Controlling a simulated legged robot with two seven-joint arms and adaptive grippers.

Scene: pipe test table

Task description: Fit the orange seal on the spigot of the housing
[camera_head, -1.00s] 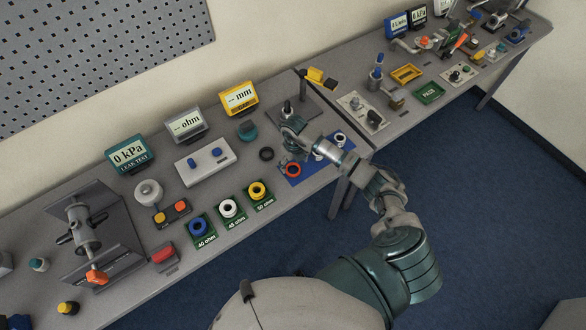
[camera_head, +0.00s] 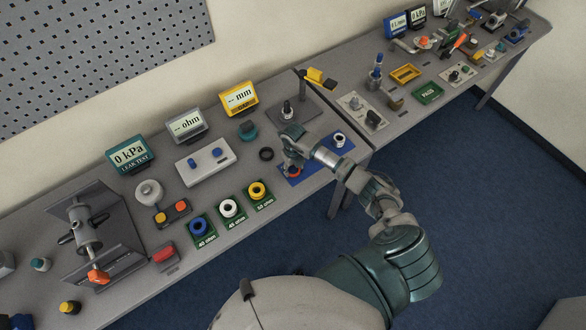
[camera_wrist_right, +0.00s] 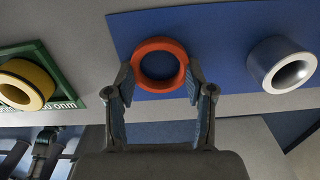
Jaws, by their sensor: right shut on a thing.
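The orange seal (camera_wrist_right: 160,65) is a ring lying on a blue mat (camera_wrist_right: 190,25). My right gripper (camera_wrist_right: 160,85) has a finger on each side of it, shut on it. In the head view, the right gripper (camera_head: 291,163) largely covers the seal (camera_head: 295,172). A grey cylindrical body (camera_head: 85,232), likely the housing, sits in a bracket at the left with an orange knob at its near end. I cannot tell for sure which part is its spigot. My left gripper is not in view.
A silver ring (camera_head: 338,140) is on the right of the mat, and a black ring (camera_head: 266,154) lies left of it. A yellow ring (camera_head: 257,190), white ring (camera_head: 229,208) and blue ring (camera_head: 199,227) lie on green plates. A post stand (camera_head: 287,112) is behind.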

